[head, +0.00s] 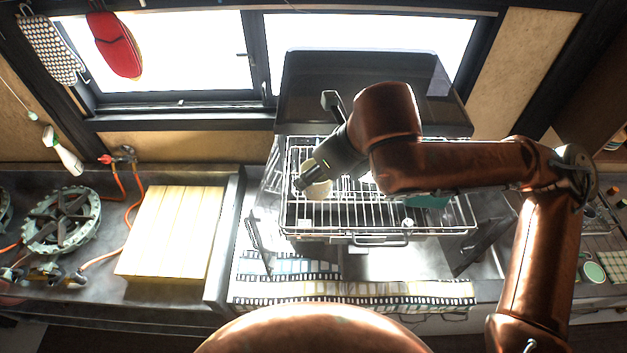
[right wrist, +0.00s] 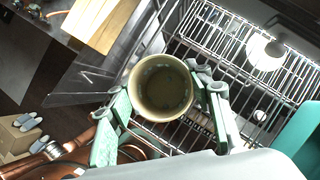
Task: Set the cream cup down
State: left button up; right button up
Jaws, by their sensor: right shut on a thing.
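The cream cup (head: 319,190) is at the left part of the wire dish rack (head: 300,222) in the head view. My right gripper (head: 307,183) is shut on it. In the right wrist view the cup (right wrist: 160,88) shows its round open mouth, with green fingers on both sides of its wall. The rack (right wrist: 225,65) lies behind and to the right of the cup there. I cannot tell whether the cup's base touches the rack's wires. My left gripper is in neither view.
A white rounded item (right wrist: 265,52) stands in the rack to the right of the cup. A teal item (head: 428,201) shows under my right arm. A pale slatted board (head: 172,232) and a gas burner (head: 62,220) are on the left counter.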

jog(key=x, duration=0.4)
jog(key=shift+s+d+f, duration=0.25)
jog(key=shift+s+d, duration=0.15)
jog(key=shift+s, duration=0.05)
jog(key=shift+s+r, duration=0.15)
jog(key=shift+s, duration=0.15)
jog(key=shift+w+f, duration=0.15)
jog(key=shift+f, duration=0.05)
jog(key=o, duration=1)
jog(key=shift+w, duration=0.1)
jog(key=shift+o, duration=0.9)
jog(key=shift+r, duration=0.5)
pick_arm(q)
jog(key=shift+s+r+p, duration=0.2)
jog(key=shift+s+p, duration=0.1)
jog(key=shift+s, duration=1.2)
pick_arm(e)
jog(key=shift+s+v, duration=0.2)
jog(key=shift+v, duration=5.5)
jog(key=shift+f, duration=0.1)
